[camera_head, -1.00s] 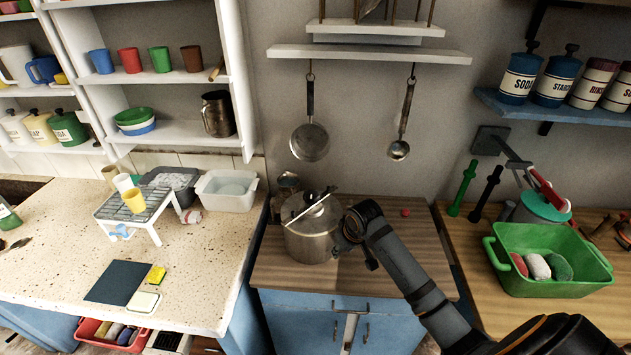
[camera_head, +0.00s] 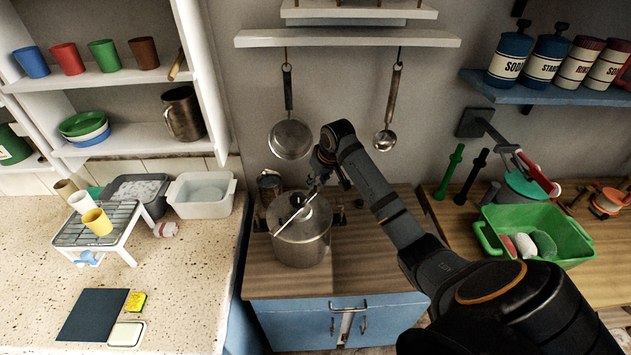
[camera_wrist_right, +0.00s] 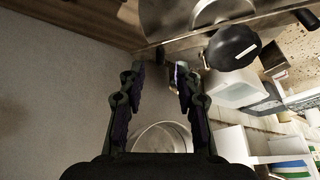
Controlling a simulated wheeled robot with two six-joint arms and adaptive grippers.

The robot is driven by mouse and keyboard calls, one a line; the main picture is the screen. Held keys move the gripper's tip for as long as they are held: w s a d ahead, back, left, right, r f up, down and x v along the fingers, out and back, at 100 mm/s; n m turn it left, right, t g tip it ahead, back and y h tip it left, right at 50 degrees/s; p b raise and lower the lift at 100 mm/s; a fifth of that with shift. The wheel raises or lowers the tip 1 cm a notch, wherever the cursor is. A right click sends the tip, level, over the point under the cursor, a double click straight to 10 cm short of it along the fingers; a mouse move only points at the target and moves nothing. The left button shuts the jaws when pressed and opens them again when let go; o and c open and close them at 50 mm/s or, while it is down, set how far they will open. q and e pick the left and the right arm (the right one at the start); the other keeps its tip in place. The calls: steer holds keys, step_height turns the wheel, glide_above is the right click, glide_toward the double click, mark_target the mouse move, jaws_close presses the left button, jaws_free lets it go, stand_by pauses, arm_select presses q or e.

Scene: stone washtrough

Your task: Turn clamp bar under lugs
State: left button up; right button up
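The steel pot (camera_head: 300,246) stands upright on the wooden counter with its lid on. The pale clamp bar (camera_head: 288,222) lies slanted across the lid, its far end up and right near my right gripper. A black knob (camera_wrist_right: 232,47) sits over the bar in the right wrist view. My right gripper (camera_head: 318,182) is over the pot's far right edge. In the right wrist view its two fingers (camera_wrist_right: 160,76) are apart, with the bar's end (camera_wrist_right: 162,52) just beyond the tips; I cannot tell whether they touch it. The lugs are not clear. My left gripper is out of view.
A pan (camera_head: 290,139) and a ladle (camera_head: 385,140) hang on the wall behind the pot. A dark jar (camera_head: 269,187) stands at the pot's back left. A green basin (camera_head: 553,247) is on the right counter. Wood to the pot's right is free.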

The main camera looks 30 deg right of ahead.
steer(key=x, duration=0.3)
steer(key=c, duration=0.4)
jaws_close()
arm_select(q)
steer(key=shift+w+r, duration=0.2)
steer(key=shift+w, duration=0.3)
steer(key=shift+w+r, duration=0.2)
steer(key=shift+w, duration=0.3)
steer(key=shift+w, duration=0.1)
